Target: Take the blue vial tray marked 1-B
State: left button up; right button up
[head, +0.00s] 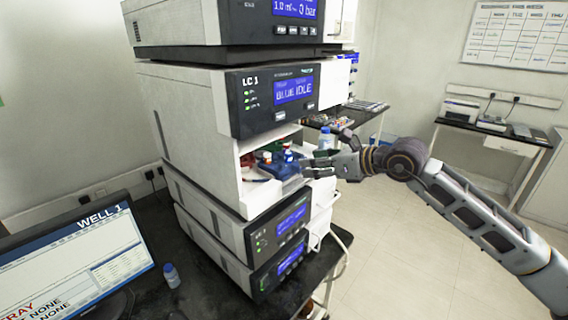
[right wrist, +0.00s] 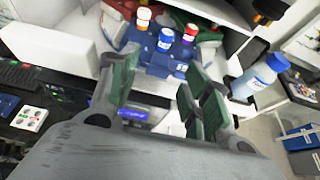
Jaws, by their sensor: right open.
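The blue vial tray (head: 281,168) sits in the open bay of the LC 1 unit, with capped vials in it. In the right wrist view the tray (right wrist: 160,66) carries vials with orange, blue and red caps; a small pale mark on its front is too small to read. My right gripper (head: 308,168) is at the mouth of the bay, at the tray's right side. In the wrist view its green-padded fingers (right wrist: 160,88) are apart, with the tray just beyond and between them and nothing held. My left gripper is out of view.
A monitor (head: 85,262) stands at lower left.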

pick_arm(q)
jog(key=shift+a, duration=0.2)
pick_arm(e)
jog(key=shift+w+a+f+p, duration=0.25)
jog(key=shift+w+a+p, duration=0.1)
jog(key=shift+a, duration=0.15)
jog(key=p+x, duration=0.1)
jog(key=x, duration=0.2)
jog(key=shift+w+a+f, duration=0.25)
jog(key=shift+w+f, duration=0.05)
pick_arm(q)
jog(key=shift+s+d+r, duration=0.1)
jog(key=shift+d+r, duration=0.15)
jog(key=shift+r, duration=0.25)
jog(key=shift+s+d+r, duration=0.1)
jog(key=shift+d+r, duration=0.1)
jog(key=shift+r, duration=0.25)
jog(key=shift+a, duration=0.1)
